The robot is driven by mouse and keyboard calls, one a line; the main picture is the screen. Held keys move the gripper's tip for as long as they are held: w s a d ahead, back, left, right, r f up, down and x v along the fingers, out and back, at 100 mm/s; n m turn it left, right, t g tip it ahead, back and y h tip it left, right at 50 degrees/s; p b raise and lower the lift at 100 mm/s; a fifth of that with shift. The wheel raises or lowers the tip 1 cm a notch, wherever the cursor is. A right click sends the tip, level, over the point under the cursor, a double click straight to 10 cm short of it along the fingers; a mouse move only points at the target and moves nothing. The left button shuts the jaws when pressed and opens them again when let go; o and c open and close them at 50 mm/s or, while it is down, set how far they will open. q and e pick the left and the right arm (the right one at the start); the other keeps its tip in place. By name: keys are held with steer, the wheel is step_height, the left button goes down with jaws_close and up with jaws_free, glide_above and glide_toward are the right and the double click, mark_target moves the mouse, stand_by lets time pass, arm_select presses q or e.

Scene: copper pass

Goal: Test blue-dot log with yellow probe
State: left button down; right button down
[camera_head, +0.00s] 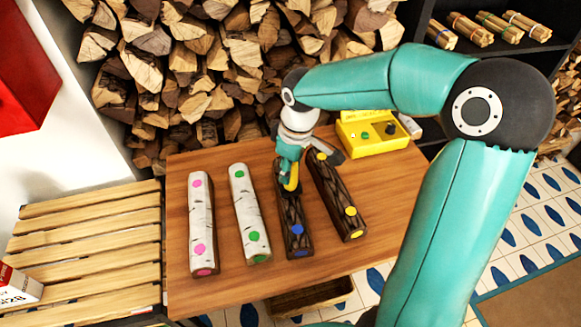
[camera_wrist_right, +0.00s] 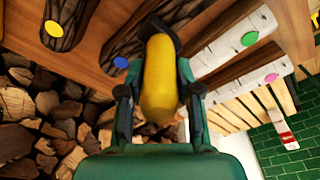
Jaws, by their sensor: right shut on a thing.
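The blue-dot log (camera_head: 292,213) is dark-barked and lies on the wooden table, third from the left, with blue dots near its near end. My right gripper (camera_head: 288,163) is over its far end and is shut on the yellow probe (camera_head: 293,178). In the right wrist view the probe (camera_wrist_right: 160,80) sits between the fingers, its dark tip over the blue-dot log (camera_wrist_right: 140,42), beside a blue dot. I cannot tell whether the tip touches the bark. The yellow tester box (camera_head: 370,132) stands at the table's far right. My left gripper is not in view.
A dark yellow-dot log (camera_head: 337,198) lies close to the right. The pale green-dot (camera_head: 250,210) and pink-dot (camera_head: 201,220) logs lie to the left. Stacked firewood (camera_head: 210,70) rises behind the table (camera_head: 380,185). A slatted pallet (camera_head: 85,245) is at the left.

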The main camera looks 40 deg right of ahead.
steer(key=shift+f+b, duration=0.4)
steer(key=shift+f, duration=0.15)
stand_by(1.2)
steer(key=shift+r, duration=0.1)
steer(key=shift+r+p, duration=2.85)
steer(key=shift+r, duration=0.65)
